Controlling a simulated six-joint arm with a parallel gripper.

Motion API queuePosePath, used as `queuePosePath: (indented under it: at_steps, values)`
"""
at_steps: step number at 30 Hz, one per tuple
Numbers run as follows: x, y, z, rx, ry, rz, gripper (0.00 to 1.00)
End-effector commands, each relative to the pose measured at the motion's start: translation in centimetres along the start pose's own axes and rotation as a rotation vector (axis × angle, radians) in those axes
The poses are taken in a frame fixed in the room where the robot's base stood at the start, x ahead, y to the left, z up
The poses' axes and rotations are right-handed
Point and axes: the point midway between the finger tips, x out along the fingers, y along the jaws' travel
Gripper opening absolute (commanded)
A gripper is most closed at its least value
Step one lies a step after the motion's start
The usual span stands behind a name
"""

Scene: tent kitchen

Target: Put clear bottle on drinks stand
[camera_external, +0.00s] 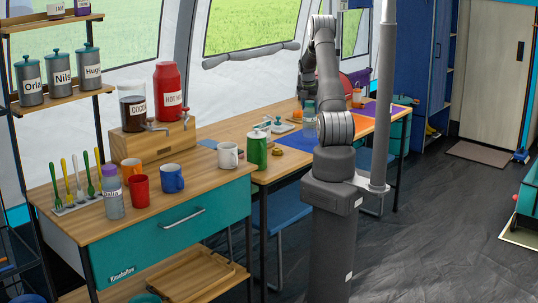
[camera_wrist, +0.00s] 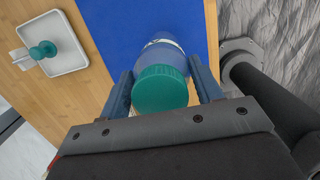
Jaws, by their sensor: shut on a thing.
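The clear bottle (camera_wrist: 165,52) has a teal cap and sits between my gripper's (camera_wrist: 163,92) two fingers, which are shut on it. In the external view the bottle (camera_external: 309,120) is at the long table, behind my arm. The blue mat (camera_wrist: 110,25) shows beneath it; I cannot tell whether the bottle touches it. My gripper (camera_external: 308,98) is partly hidden behind my arm there. The wooden cabinet with a teal drawer (camera_external: 180,225), seemingly the drinks stand, is at left front, bearing cups and dispensers.
A purple-capped bottle (camera_external: 113,192), red mug (camera_external: 140,190), blue mug (camera_external: 172,179) and white mug (camera_external: 228,155) stand on the cabinet. A green canister (camera_external: 256,150) stands between it and the bottle. A white tray (camera_wrist: 62,58) lies left of the mat. A grey pole (camera_external: 384,100) stands beside my arm.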

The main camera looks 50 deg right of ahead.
Motion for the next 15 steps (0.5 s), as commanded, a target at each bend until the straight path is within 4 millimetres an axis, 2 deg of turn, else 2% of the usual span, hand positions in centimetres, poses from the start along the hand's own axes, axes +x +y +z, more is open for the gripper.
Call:
queuePosePath:
  at_steps: [6,15]
  values:
    - [3.1,-0.1,-0.5,0.0,0.001,-0.002,0.24]
    - [3.4,-0.1,-0.5,0.0,0.0,0.0,0.24]
